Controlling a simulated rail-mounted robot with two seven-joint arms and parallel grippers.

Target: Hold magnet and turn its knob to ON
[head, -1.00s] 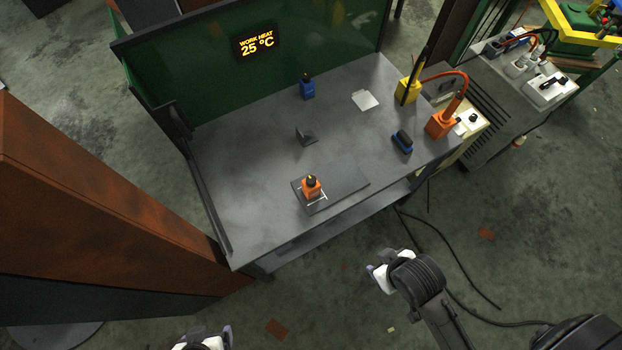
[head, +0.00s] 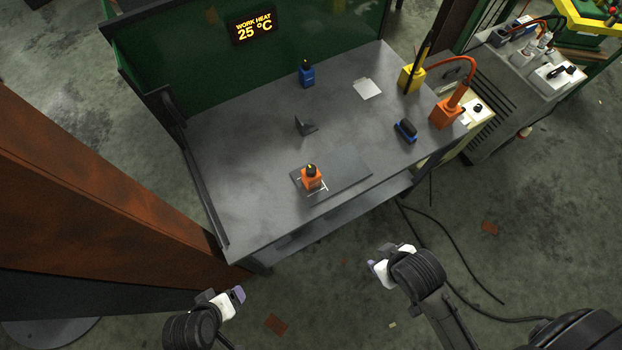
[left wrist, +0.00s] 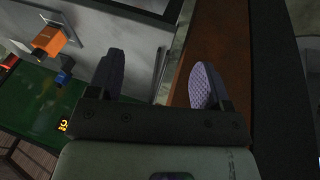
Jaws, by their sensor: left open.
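An orange block magnet (head: 311,180) with a dark knob on top (head: 311,169) sits on a dark flat plate (head: 350,176) near the table's front edge. A similar blue block (head: 307,78) with a dark knob stands farther back. My left gripper (head: 236,296) is in front of the table, low and left, apart from the magnet. In the left wrist view its fingers (left wrist: 158,84) are spread with nothing between them; an orange block (left wrist: 50,40) and a blue one (left wrist: 64,76) show at upper left. My right gripper (head: 374,268) hangs in front of the table; its opening is unclear.
The grey table (head: 245,215) also holds a small dark angled bracket (head: 305,126), a light square plate (head: 367,89), a blue-black brush-like item (head: 405,130), and yellow (head: 410,78) and orange (head: 445,114) holders at right. A rusty beam (head: 90,190) rises at left. Cables lie on the floor.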

